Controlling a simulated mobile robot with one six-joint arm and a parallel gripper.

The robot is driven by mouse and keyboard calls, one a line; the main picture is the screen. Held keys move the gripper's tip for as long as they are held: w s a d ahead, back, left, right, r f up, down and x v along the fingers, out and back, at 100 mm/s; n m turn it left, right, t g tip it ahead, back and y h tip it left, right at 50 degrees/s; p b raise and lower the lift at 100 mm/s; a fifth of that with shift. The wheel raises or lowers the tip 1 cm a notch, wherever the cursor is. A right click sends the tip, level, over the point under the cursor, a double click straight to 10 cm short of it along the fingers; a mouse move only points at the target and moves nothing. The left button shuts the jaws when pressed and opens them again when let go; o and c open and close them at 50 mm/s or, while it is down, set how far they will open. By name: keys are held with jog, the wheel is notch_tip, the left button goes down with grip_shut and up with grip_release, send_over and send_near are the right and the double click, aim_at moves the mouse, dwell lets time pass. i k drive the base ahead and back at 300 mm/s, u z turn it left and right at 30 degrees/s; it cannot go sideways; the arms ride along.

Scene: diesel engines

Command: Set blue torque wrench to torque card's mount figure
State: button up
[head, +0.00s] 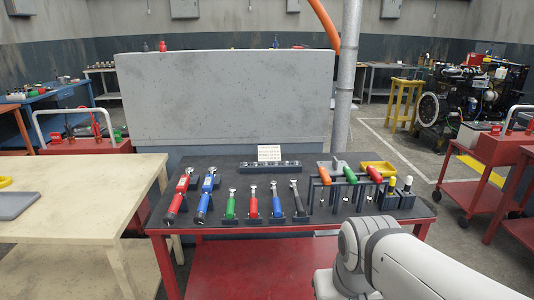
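The blue torque wrench (204,201) lies on the dark top of the red workbench, toward its left side. Its dark head points away from me and its handle toward the front edge. The white torque card (269,153) stands at the back of the bench, behind a dark socket rail. Its lines are too small to read, and so is the wrench's scale. My gripper is not in view. Only my white arm shows at the lower right, in front of the bench's right end and apart from the wrench.
A red torque wrench (177,197) lies just left of the blue one. A pale wooden table (75,190) adjoins at left.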

aim_at(199, 219)
jog(key=z, duration=2)
jog(key=k, duration=0.9)
jog(key=u, duration=1.45)
jog(key=i, duration=1)
jog(key=u, duration=0.1)
